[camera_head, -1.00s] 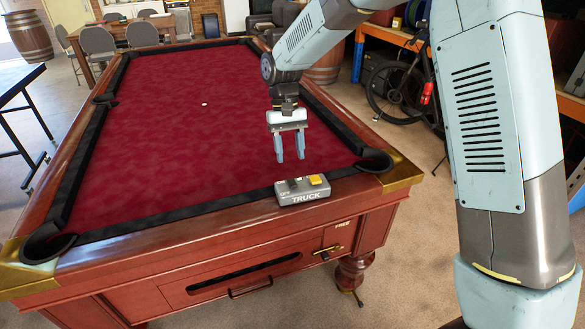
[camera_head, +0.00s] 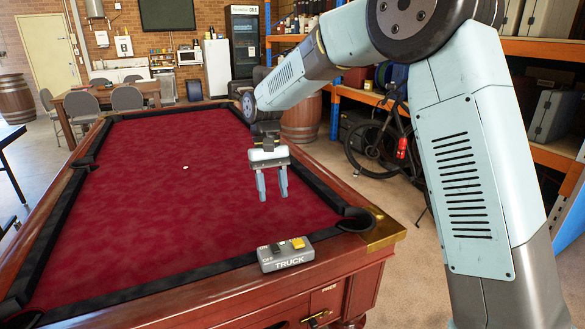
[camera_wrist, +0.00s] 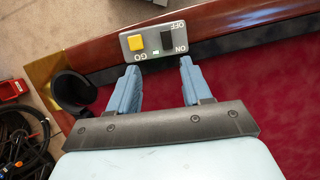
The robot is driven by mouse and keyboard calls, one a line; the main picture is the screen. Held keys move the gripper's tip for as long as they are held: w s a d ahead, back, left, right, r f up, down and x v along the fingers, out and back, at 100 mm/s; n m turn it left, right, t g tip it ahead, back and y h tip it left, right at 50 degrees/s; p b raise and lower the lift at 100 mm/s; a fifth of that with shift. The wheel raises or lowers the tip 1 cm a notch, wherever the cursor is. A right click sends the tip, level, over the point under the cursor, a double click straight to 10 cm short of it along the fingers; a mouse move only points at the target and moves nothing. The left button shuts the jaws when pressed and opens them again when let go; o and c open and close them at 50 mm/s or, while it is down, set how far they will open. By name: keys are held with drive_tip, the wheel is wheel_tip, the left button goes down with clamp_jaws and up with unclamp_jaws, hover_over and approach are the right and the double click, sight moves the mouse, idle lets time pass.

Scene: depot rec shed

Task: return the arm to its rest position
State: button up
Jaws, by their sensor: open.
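My gripper (camera_head: 272,185) hangs from my arm above the near right part of the red pool table (camera_head: 180,210), fingers pointing down, apart and empty. In the wrist view my gripper (camera_wrist: 160,85) shows its two blue fingers with nothing between them. A grey control box (camera_head: 285,255) marked TRUCK sits on the table's near rail, just in front of and below the fingers. In the wrist view the box (camera_wrist: 153,40) shows a yellow GO button, a black OFF/ON switch and a small green light between them. My fingers look clear of the box.
A white ball (camera_head: 185,168) lies on the cloth. A corner pocket (camera_head: 356,220) is right of the box. A bicycle (camera_head: 385,145) and orange-framed shelves (camera_head: 545,48) stand to the right. A barrel (camera_head: 301,120) stands behind the table. The space above the cloth is mostly clear.

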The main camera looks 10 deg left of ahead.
drive_tip(key=s+d+r+m+t+y, duration=0.1)
drive_tip(key=s+d+r+t, duration=0.15)
drive_tip(key=d+r, duration=0.55)
drive_tip(key=s+d+r+m+t+y, duration=0.15)
drive_tip(key=s+d+r, duration=0.25)
drive_tip(key=d, duration=0.8)
drive_tip(key=s+d+m+t, duration=0.2)
drive_tip(key=s+d+t, duration=0.3)
drive_tip(key=s+d, duration=1)
drive_tip(key=shift+s+d+m+h, duration=0.35)
drive_tip(key=shift+s+d, duration=0.05)
drive_tip(key=shift+d, duration=0.1)
